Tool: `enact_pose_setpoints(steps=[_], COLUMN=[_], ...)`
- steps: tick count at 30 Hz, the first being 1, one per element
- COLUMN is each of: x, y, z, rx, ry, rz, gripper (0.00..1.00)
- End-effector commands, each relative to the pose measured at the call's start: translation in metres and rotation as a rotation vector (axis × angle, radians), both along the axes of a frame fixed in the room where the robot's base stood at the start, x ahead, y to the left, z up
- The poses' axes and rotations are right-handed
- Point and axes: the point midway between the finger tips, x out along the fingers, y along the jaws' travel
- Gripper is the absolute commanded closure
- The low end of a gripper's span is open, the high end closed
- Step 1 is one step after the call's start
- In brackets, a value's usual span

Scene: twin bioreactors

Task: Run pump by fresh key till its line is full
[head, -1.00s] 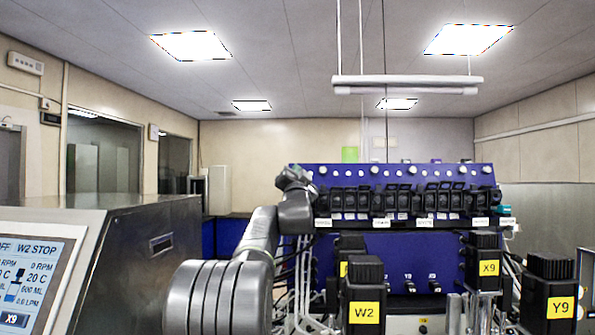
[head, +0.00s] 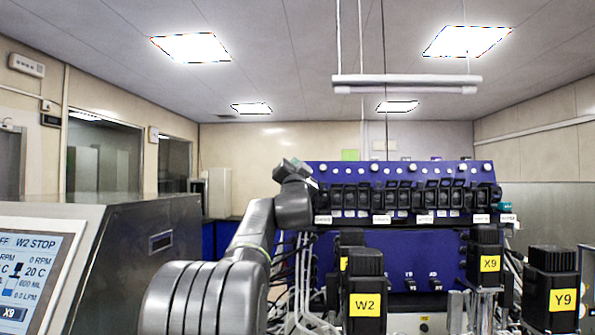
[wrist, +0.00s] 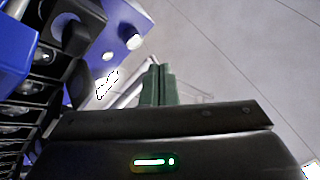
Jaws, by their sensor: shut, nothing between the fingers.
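The blue pump rack (head: 340,170) stands ahead of my arm, with a row of black pump heads (head: 400,197) and white labels under them too small to read. No fresh key or pump line can be made out. My gripper shows in the wrist view as two dark green fingers (wrist: 157,86), pressed together and empty. They point past the rack's face towards the ceiling and touch nothing visible. The rack's blue panel (wrist: 85,15) and black pump heads (wrist: 40,85) are close on the left there. In the head view, my wrist is at the rack's left end; the fingertips are not clear.
Black motors labelled W2 (head: 365,285), X9 (head: 486,250) and Y9 (head: 550,285) stand in front of the rack. A screen (head: 30,270) at the left reads W2 STOP and X9. Pale tubes (head: 300,280) hang below the rack's left end.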

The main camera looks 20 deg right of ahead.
Motion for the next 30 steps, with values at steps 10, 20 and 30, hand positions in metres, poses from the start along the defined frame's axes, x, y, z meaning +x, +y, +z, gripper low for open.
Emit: enact_pose_setpoints(steps=[10, 20, 30], x=[-0.032, -0.043, -0.036], y=[0.015, 0.021, 0.017], z=[0.008, 0.013, 0.011], rx=[-0.001, 0.0, 0.001], ry=[-0.001, 0.0, 0.001], rz=[0.0, 0.0, 0.0], gripper=[1.0, 1.0, 1.0])
